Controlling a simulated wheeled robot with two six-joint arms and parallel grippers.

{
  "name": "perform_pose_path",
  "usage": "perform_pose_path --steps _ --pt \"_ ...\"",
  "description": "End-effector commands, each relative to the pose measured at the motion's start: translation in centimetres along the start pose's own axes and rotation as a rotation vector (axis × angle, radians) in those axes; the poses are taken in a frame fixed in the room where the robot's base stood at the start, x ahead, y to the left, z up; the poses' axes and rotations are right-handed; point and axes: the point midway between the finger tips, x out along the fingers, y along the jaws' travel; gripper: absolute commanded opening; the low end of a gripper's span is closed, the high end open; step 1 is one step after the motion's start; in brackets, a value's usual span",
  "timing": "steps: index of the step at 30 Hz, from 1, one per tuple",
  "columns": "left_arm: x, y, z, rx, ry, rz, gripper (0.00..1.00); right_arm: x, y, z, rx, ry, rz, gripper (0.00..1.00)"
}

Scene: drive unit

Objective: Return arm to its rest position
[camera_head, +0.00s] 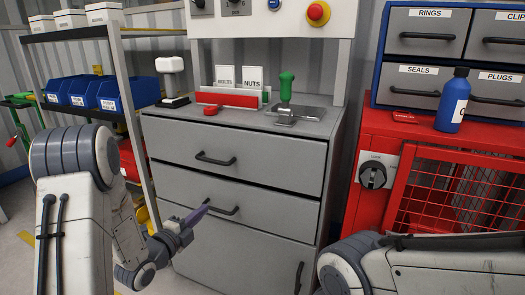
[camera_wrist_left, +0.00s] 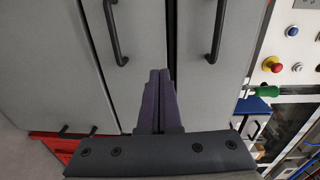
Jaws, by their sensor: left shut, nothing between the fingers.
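My left gripper (camera_head: 203,211) is in front of the grey drawer cabinet (camera_head: 235,137), close to the handle of the middle drawer (camera_head: 222,207). Its purple fingers are together with nothing between them; they also show in the left wrist view (camera_wrist_left: 160,92), pointing at the cabinet front. From these views I cannot tell whether the fingertips touch the cabinet.
A shelf with blue bins (camera_head: 82,92) stands at the left. On the cabinet top are a red tray (camera_head: 228,98) with cards and a green-handled tool (camera_head: 286,85). A red cage cabinet (camera_head: 450,185) with a blue bottle (camera_head: 453,100) on top stands at the right.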

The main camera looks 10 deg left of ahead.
Motion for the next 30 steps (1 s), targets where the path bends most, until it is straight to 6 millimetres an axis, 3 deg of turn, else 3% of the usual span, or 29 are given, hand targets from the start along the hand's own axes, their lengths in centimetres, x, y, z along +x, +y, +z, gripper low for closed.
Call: perform_pose_path --steps 6,11,17,21,30 --pt "2.3 0.7 -6.2 -0.194 -0.025 0.291 0.00 0.0 0.0 0.0 0.000 0.000 0.000 1.00" --pt "0.7 1.5 -11.6 -0.408 -0.140 0.530 0.00 0.0 0.0 0.0 0.000 0.000 0.000 1.00" --pt "-5.6 2.0 -18.6 -0.691 -0.346 0.802 0.00 0.0 0.0 0.0 0.000 0.000 0.000 1.00" --pt "-11.9 2.2 -22.8 -0.850 -0.507 0.976 0.00 0.0 0.0 0.0 0.000 0.000 0.000 1.00" --pt "-24.3 1.7 -28.1 -1.011 -0.801 1.259 0.00 0.0 0.0 0.0 0.000 0.000 0.000 1.00"
